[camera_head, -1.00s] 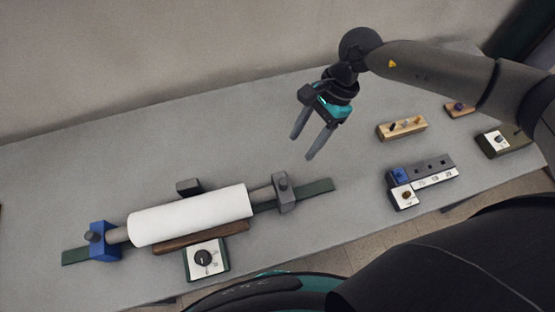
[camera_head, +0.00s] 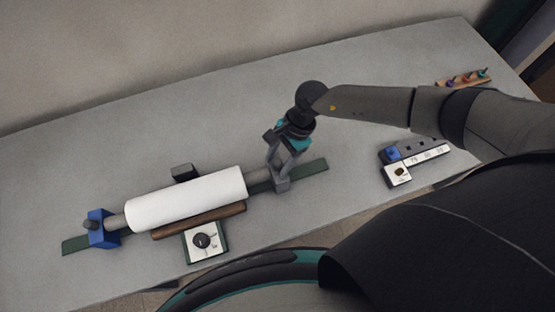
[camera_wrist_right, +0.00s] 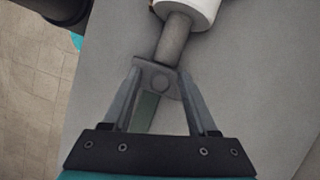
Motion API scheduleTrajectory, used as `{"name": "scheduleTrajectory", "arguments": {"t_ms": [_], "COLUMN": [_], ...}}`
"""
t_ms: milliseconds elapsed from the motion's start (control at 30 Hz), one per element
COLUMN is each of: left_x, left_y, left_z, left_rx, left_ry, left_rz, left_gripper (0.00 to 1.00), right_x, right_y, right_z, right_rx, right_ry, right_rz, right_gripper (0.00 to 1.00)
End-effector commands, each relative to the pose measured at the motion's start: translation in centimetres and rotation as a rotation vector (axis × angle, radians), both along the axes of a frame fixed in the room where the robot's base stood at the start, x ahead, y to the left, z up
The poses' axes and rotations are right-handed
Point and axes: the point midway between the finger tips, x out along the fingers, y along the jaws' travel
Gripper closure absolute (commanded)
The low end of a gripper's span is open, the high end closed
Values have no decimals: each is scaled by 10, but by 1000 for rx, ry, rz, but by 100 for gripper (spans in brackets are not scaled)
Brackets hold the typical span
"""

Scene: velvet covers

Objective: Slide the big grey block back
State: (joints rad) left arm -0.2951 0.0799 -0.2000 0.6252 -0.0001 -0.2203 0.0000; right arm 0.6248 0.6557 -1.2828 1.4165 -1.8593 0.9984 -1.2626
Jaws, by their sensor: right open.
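The big grey block (camera_head: 281,185) sits on the dark green rail (camera_head: 312,175), at the right end of the grey shaft (camera_head: 258,176) that carries a white roll (camera_head: 185,199). My right gripper (camera_head: 279,168) is open and down at the block. In the right wrist view, the fingers (camera_wrist_right: 158,70) stand on either side of the grey block (camera_wrist_right: 160,82), with narrow gaps or light contact; I cannot tell which. The gripper hides the block's upper part in the head view. My left gripper is not in view.
A blue block (camera_head: 100,229) holds the roll's left end. A small dark grey block (camera_head: 184,172) lies behind the roll. A brown bar (camera_head: 198,221) and a dial box (camera_head: 205,243) are in front. A blue-knobbed switch box (camera_head: 397,174) stands right.

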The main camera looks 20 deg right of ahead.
Motion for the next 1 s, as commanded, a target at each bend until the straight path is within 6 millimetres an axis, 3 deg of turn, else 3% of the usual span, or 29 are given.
{"name": "scheduleTrajectory", "arguments": {"t_ms": [333, 833, 1000], "left_x": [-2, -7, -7], "left_y": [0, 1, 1], "left_z": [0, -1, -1], "left_rx": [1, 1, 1], "left_ry": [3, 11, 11], "left_rz": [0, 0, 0], "left_gripper": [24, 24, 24], "right_x": [-1, -1, -1], "right_y": [2, 1, 1], "right_z": [-3, -3, -3], "right_rx": [1, 0, 0], "right_ry": [0, 1, 1], "right_rz": [0, 0, 0], "right_gripper": [42, 98, 100]}}
